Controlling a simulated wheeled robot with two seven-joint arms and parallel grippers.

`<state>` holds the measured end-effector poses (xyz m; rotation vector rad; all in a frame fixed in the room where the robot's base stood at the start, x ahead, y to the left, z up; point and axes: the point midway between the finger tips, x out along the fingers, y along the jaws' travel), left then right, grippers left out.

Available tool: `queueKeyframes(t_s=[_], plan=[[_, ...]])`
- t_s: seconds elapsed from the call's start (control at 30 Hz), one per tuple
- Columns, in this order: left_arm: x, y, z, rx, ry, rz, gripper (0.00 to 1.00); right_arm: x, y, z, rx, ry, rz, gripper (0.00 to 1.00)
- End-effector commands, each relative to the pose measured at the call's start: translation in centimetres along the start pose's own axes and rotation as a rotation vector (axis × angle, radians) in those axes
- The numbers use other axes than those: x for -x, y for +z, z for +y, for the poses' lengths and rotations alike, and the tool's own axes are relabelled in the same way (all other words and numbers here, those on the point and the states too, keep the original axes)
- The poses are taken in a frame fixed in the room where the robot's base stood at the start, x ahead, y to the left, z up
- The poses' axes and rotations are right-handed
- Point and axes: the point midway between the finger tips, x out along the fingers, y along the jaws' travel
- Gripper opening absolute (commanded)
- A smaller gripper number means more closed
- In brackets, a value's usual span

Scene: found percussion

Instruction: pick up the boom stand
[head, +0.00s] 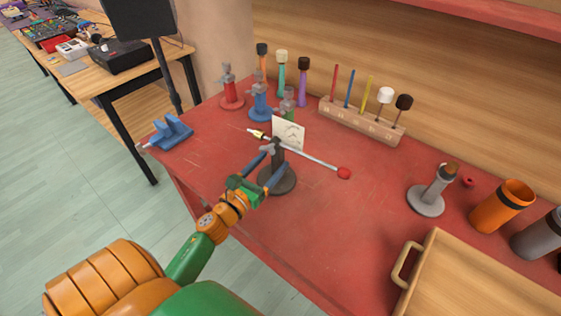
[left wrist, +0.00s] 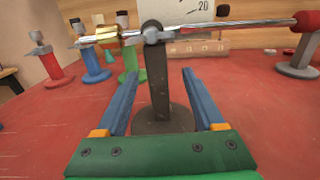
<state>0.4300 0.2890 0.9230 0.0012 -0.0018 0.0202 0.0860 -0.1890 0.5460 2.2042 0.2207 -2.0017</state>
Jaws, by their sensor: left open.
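The boom stand (head: 279,172) stands upright on the red table, with a dark round base, a dark post and a silver boom across its top. The boom carries a red ball at its right end and a brass and white piece at its left end. My left gripper (head: 266,163) is open at the post. In the left wrist view the post (left wrist: 157,80) rises between the two blue fingers of my left gripper (left wrist: 154,85), with a gap on each side. The fingers do not visibly touch it. My right gripper is not in view.
A white card (head: 289,133) stands behind the boom. Red, blue and green stands are at the back left. A wooden rack (head: 360,122) with mallets lies behind. A wooden tray (head: 432,245), a grey stand (head: 428,198) and an orange cup (head: 502,206) are at right.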

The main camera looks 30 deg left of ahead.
Motion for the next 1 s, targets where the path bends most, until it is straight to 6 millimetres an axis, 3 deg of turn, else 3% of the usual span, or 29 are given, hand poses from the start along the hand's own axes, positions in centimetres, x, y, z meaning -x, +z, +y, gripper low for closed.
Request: queueKeyframes(t_s=[0.1, 0.2, 0.4, 0.43, 0.6, 0.7, 1.0], plan=[[-2.4, 0.1, 0.4, 0.001, 0.000, -0.002, 0.70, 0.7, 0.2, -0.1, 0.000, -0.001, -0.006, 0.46], [-3.5, 0.0, 0.4, 0.001, 0.000, -0.001, 0.70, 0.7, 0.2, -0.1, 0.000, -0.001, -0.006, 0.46], [-3.7, -0.2, 0.3, 0.000, 0.000, 0.000, 0.70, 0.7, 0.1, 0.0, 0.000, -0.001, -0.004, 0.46], [-3.7, -0.2, 0.3, 0.000, 0.000, 0.000, 0.67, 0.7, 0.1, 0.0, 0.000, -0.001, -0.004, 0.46], [-3.7, -0.2, 0.3, 0.001, 0.000, 0.000, 0.21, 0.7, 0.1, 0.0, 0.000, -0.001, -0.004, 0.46], [-3.7, -0.2, 0.3, 0.001, 0.000, 0.000, 0.00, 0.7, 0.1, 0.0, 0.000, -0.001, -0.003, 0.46], [-3.6, -0.2, 0.3, 0.001, 0.000, 0.001, 0.00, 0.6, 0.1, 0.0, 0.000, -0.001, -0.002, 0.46]])
